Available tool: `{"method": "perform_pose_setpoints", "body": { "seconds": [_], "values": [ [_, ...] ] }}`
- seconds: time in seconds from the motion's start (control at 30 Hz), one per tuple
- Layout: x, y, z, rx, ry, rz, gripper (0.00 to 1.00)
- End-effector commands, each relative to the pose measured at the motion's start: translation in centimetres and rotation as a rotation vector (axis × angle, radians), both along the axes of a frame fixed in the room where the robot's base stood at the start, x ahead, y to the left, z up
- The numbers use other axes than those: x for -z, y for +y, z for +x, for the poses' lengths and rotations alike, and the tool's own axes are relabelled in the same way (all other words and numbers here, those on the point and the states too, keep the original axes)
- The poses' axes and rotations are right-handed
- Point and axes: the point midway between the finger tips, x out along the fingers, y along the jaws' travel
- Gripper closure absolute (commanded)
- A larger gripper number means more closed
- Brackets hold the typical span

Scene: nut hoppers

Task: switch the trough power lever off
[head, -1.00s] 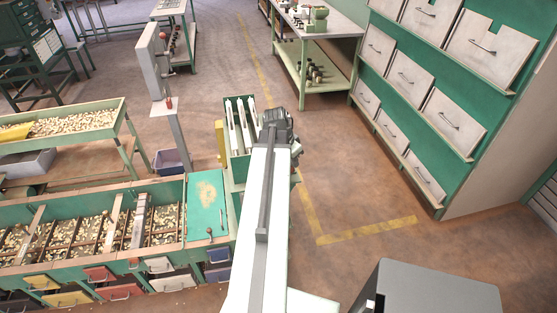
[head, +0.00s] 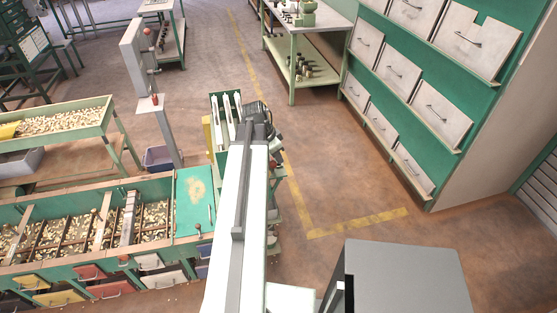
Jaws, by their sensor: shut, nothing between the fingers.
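The long green trough (head: 20,262) of nuts is at the lower left. Its right end has a green top plate (head: 194,190). A thin lever (head: 210,213) stands at the plate's right edge, and a small dark red knob (head: 197,227) shows at its front corner. A grey post (head: 137,55) behind the trough carries red knobs. I cannot tell which is the power lever, or its setting. My gripper (head: 264,116) is at the far end of my arm, to the right of the plate and clear of these levers. It is shut and empty; its fingertips are hard to make out.
A green rack (head: 218,104) with pale upright bars is close to the left of my gripper. A grey box (head: 410,275) is at the lower right. Drawer cabinets (head: 425,100) fill the right side. Open brown floor lies between, with yellow floor lines (head: 358,223).

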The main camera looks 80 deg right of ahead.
Motion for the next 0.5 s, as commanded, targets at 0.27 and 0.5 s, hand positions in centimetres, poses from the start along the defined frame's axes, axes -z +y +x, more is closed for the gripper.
{"method": "perform_pose_setpoints", "body": {
  "seconds": [0.27,0.5],
  "values": [
    [-0.1,-0.2,-0.2,0.0,0.0,0.0,1.0],
    [-0.8,-1.9,-1.7,-0.003,-0.001,0.001,1.0]
  ]
}}
